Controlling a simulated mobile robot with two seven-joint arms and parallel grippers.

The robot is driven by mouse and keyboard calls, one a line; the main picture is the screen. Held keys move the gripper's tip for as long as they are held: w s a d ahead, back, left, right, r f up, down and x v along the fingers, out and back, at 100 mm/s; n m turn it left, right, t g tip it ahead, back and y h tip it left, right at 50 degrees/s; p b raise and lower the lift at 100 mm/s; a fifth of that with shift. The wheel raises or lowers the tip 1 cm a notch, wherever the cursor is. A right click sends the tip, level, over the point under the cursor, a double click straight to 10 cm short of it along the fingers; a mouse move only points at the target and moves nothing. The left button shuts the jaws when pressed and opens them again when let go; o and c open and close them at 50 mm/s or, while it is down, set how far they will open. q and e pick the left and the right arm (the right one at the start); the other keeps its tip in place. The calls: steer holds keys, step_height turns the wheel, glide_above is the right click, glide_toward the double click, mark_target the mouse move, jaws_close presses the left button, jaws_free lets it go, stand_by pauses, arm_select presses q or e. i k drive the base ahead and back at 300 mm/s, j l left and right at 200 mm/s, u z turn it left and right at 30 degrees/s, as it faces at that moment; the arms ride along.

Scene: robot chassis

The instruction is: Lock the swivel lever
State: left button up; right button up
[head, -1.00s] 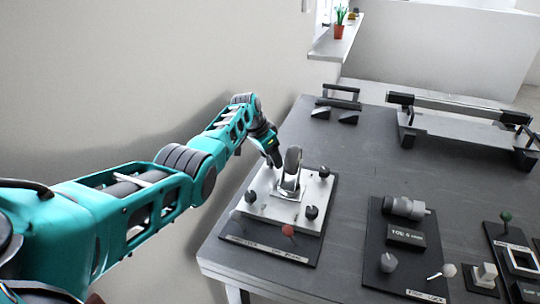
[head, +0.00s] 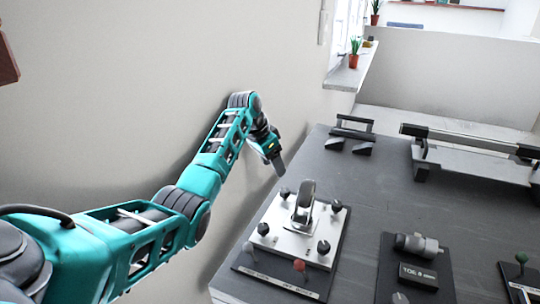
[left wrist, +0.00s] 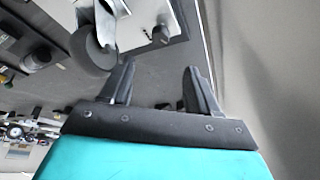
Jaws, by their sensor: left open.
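The fixture with the swivel caster is a silver plate (head: 290,243) on a dark base, with an upright grey wheel (head: 306,194) in a metal fork. Black knobs stand near the plate's corners, and a red knob (head: 299,265) and a pale knob (head: 247,247) sit along the front. I cannot tell which part is the swivel lever. My left gripper (head: 278,164) is beyond the fixture, above the table's left edge, apart from the wheel. In the left wrist view the gripper (left wrist: 160,88) is open and empty, with the wheel (left wrist: 92,50) to the left of its fingers. My right gripper is out of view.
A cylinder fixture (head: 416,246) stands at the front right, a black handle bracket (head: 352,132) at the back and a long rail (head: 470,143) at the back right. The wall (head: 130,90) is close on the left.

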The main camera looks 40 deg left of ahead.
mark_target(248, 248)
steer(key=k+l, duration=0.15)
steer(key=l, duration=0.15)
steer(key=k+l, duration=0.1)
steer(key=l, duration=0.25)
steer(key=k+l, duration=0.15)
steer(key=l, duration=0.15)
steer(key=k+l, duration=0.1)
steer(key=l, duration=0.25)
